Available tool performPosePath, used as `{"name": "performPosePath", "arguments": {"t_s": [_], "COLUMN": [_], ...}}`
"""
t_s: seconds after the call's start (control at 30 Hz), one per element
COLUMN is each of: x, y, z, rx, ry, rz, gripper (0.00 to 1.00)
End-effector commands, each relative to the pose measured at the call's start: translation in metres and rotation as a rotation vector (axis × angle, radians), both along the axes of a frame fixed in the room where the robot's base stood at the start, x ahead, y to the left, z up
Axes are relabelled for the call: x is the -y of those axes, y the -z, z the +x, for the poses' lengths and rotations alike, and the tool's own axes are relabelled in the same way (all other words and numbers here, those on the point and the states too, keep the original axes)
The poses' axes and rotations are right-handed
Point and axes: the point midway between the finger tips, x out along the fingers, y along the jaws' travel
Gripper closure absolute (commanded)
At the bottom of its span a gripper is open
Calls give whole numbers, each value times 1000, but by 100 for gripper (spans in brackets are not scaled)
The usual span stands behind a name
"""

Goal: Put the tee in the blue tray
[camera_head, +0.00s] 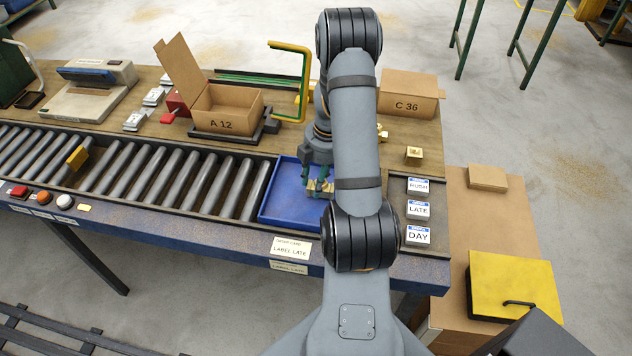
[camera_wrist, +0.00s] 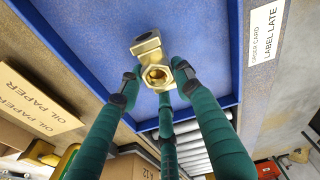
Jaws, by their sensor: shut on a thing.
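The brass tee (camera_wrist: 153,62) is between the green fingertips of my gripper (camera_wrist: 154,84) in the wrist view, with its threaded opening facing the camera. My gripper (camera_head: 318,184) is shut on it. The blue tray (camera_head: 280,205) lies at the right end of the roller conveyor in the head view, and its floor (camera_wrist: 85,30) fills much of the wrist view behind the tee. The tee is over the tray's right part; I cannot tell whether it touches the floor. My arm hides part of the tray's right side in the head view.
Label blocks RUSH, LATE (camera_head: 418,210) and DAY stand right of the tray. A brass piece (camera_head: 414,154) lies behind them, near the C 36 carton (camera_head: 410,95). The open A 12 carton (camera_head: 228,112) stands behind the rollers (camera_head: 170,180). An order card (camera_head: 290,248) is on the front edge.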

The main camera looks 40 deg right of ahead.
Motion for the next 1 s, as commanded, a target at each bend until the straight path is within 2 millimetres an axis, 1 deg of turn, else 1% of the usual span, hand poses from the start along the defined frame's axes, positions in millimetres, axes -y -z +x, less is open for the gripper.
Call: {"name": "performPosePath", "arguments": {"t_s": [0.03,0.13,0.37,0.53,0.57,0.87,1.0], "x": [0,1,1,1,1,1,1], "y": [5,9,10,14,13,12,12], "z": [0,1,1,1,0,0,0], "rx": [-1,1,3,3,2,1,1], "ry": [-1,0,1,1,0,0,0], "rz": [0,-2,-3,-2,-1,-2,-2], "gripper": [100,100,100,100,65,47,47]}}
